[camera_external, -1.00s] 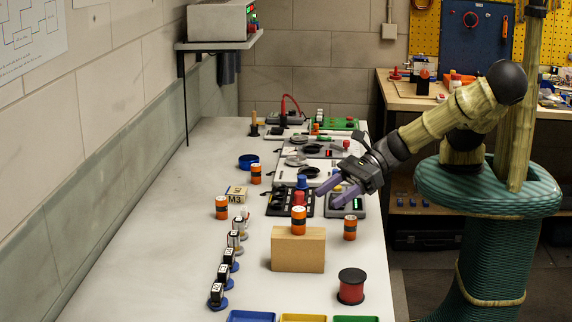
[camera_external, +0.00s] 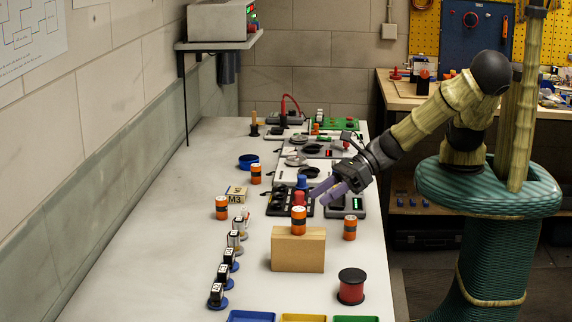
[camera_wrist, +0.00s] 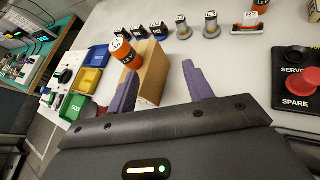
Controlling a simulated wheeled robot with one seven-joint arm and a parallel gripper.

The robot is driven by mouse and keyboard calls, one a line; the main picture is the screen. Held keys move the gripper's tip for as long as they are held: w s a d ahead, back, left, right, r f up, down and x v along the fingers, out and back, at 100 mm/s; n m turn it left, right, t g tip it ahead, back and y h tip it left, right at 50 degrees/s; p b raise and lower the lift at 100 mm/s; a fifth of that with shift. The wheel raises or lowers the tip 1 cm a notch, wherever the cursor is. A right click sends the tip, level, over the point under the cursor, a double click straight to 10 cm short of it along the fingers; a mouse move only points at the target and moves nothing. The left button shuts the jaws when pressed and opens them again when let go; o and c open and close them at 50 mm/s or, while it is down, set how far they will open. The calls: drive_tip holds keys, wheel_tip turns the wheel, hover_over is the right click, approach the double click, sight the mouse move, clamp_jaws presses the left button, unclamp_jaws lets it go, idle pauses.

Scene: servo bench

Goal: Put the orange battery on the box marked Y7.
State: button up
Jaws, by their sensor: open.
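Several orange batteries with dark bands stand upright. One battery (camera_external: 299,221) stands on the tan box (camera_external: 298,252); this battery (camera_wrist: 123,53) and the box (camera_wrist: 153,78) also show in the wrist view. Another battery (camera_external: 350,228) stands on the bench right of the box. Two more, one nearer (camera_external: 221,208) and one farther (camera_external: 256,174), stand left of the devices. I cannot read Y7 anywhere. My gripper (camera_external: 317,195) is open and empty, above the bench devices behind the tan box; its spread fingers (camera_wrist: 158,72) show in the wrist view.
Several small tagged parts on blue discs (camera_external: 218,303) line the left. A red spool (camera_external: 351,287) stands front right, with coloured bins (camera_external: 303,318) at the front edge. The left bench surface is clear.

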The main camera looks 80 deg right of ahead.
drive_tip(key=d+f+m+g+h, duration=0.1)
drive_tip(key=d+m+h, duration=0.1)
drive_tip(key=d+m, duration=0.4)
drive_tip(key=d+f+m+g+h, duration=0.1)
drive_tip(key=d+f+m+h, duration=0.1)
drive_tip(key=d+m, duration=0.4)
drive_tip(key=d+f+m+g+h, duration=0.1)
drive_tip(key=d+f+m+h, duration=0.1)
drive_tip(key=d+m, duration=0.4)
drive_tip(key=shift+w+d+m+g, duration=0.3)
drive_tip(key=shift+m, duration=0.6)
drive_tip(key=s+d+m, duration=0.1)
drive_tip(key=m, duration=0.2)
drive_tip(key=s+d+r+m+g, duration=0.1)
drive_tip(key=d+m, duration=0.1)
drive_tip(key=m, duration=0.1)
drive_tip(key=s+d+r+m+g, duration=0.1)
drive_tip(key=s+d+m, duration=0.1)
drive_tip(key=shift+d+m, duration=0.2)
drive_tip(key=shift+m, duration=0.2)
drive_tip(key=s+d+r+m+g, duration=0.2)
drive_tip(key=s+d+r+m, duration=0.2)
drive_tip(key=s+m, duration=0.3)
drive_tip(key=r+m, duration=0.1)
drive_tip(key=m, duration=0.2)
drive_tip(key=shift+s+d+m+g, duration=0.15)
drive_tip(key=shift+d+m+g, duration=0.15)
drive_tip(key=shift+m+g, duration=0.1)
